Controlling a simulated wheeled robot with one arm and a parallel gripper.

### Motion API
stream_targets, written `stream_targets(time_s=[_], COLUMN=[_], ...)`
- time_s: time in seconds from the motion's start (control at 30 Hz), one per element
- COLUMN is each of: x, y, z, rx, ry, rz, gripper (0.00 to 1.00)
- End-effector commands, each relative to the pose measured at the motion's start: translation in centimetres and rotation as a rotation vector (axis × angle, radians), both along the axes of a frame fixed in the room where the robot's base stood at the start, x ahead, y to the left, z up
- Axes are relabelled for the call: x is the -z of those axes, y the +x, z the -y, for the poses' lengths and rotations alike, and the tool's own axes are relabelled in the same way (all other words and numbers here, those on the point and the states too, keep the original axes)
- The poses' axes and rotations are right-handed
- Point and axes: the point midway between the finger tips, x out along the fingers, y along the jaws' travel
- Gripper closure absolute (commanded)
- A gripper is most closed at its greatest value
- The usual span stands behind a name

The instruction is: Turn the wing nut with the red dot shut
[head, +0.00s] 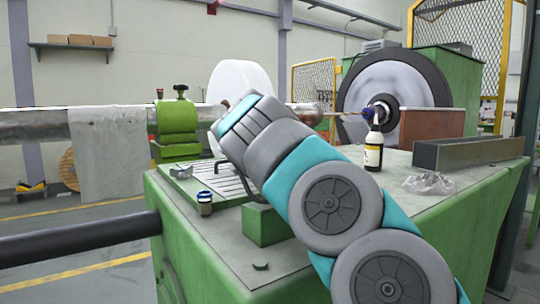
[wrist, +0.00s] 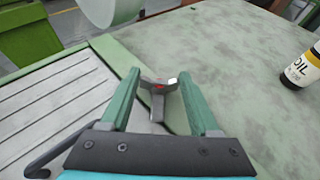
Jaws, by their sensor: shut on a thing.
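The wing nut (wrist: 157,88), grey with a red dot on it, shows in the wrist view near the middle, on the machine's top beside a ribbed metal plate. My gripper (wrist: 160,77) has its two green fingers on either side of the wing nut and is shut on it. One wing points towards the camera, between the fingers. The wing nut's underside is hidden. In the head view my arm hides the gripper and the wing nut.
In the wrist view an oil bottle (wrist: 303,68) stands to the right; in the head view it is behind my arm (head: 373,150). A small jar (head: 204,203) stands near the front edge. A plastic bag (head: 430,183) and a steel channel (head: 470,152) lie right. A horizontal tube (head: 30,127) runs behind.

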Motion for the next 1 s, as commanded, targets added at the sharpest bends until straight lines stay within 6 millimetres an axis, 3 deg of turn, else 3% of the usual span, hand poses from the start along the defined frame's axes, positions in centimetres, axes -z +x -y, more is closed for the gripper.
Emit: stream_targets(time_s=[0.2,0.23,0.47,0.77,1.0], x=[0.0,0.0,0.0,0.0,-0.7], y=[0.0,0.0,0.0,-0.1,-2.0], z=[-0.1,-0.1,0.0,0.0,-0.4], rx=[-0.002,-0.002,-0.001,-0.001,-0.002], ry=[0.001,0.001,0.001,-0.001,-0.001], rz=[-0.001,-0.001,-0.001,0.0,-0.001], gripper=[0.93,0.34,0.08,0.07,0.07])
